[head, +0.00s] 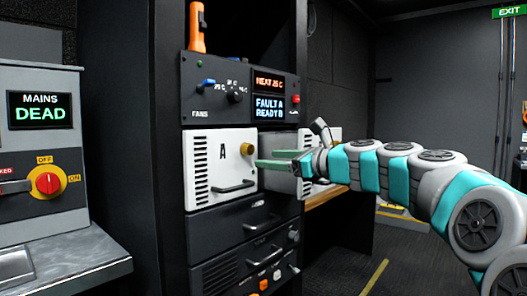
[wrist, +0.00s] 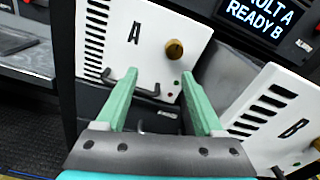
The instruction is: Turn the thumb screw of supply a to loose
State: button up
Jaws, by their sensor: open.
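Supply A (head: 213,176) is a white faceplate marked "A" in the rack, with slots on its left side and a black handle at its lower edge. Its brass thumb screw (head: 246,149) is at its upper right. In the wrist view the thumb screw (wrist: 174,49) shows above and between the fingertips, apart from them. My gripper (head: 258,158) is open and empty, its green fingers pointing left at the right part of supply A. It also shows in the wrist view (wrist: 158,84). The screw's turn setting cannot be read.
Supply B (wrist: 275,125) is to the right, partly hidden by my arm in the head view. A control panel (head: 240,90) above reads "FAULT A READY B". A mains box (head: 40,150) at left reads "DEAD". Drawers with handles (head: 245,238) lie below.

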aim_at(251, 149)
jog(key=shift+m+t, duration=0.4)
jog(key=shift+m, duration=0.1)
jog(key=w+a, duration=0.1)
jog(key=w, duration=0.1)
jog(key=w+a+r, duration=0.1)
jog(key=w+a, duration=0.3)
jog(key=shift+w+r, duration=0.25)
jog(key=shift+w, duration=0.05)
grip_shut()
